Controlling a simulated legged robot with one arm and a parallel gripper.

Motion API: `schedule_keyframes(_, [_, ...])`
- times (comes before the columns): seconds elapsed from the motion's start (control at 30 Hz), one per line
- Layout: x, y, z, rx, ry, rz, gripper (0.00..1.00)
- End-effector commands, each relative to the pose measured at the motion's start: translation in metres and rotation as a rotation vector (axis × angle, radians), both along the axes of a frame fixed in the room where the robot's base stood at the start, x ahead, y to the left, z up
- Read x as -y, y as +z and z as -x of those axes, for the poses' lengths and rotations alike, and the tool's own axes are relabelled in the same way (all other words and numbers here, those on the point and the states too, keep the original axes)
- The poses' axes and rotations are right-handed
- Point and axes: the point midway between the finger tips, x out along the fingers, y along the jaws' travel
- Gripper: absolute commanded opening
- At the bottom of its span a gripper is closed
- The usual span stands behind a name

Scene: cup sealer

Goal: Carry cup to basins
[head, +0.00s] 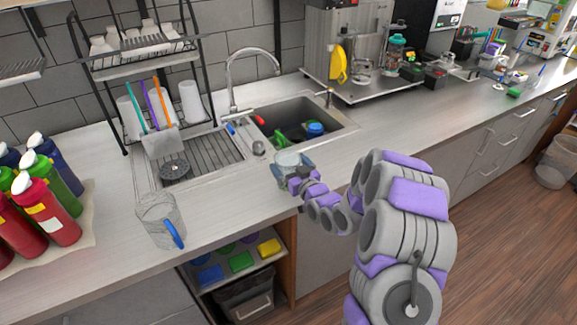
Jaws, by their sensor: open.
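A clear cup (288,159) stands at the front edge of the sink area, right at my gripper (291,170). My gripper is open, with its fingers around or beside the cup; I cannot tell whether they touch it. The arm comes in from the lower right and hides part of the counter. The sink basin (345,128) lies just behind the cup, with a green item (289,138) and a blue item (315,128) in it. A ribbed drainboard (205,160) lies to its left.
A clear jug with a blue handle (158,220) stands on the counter at left. The faucet (232,85) rises behind the sink. Several bottles (45,210) stand far left, near a dish rack (135,50).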

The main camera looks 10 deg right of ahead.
Motion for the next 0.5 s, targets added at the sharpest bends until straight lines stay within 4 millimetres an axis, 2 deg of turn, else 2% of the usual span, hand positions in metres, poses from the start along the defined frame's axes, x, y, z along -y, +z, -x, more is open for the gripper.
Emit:
schedule_keyframes(0.17, [-0.002, 0.001, 0.012, -0.004, 0.003, 0.003, 1.0])
schedule_keyframes(0.5, [0.024, 0.001, 0.066, -0.003, 0.0, -0.003, 1.0])
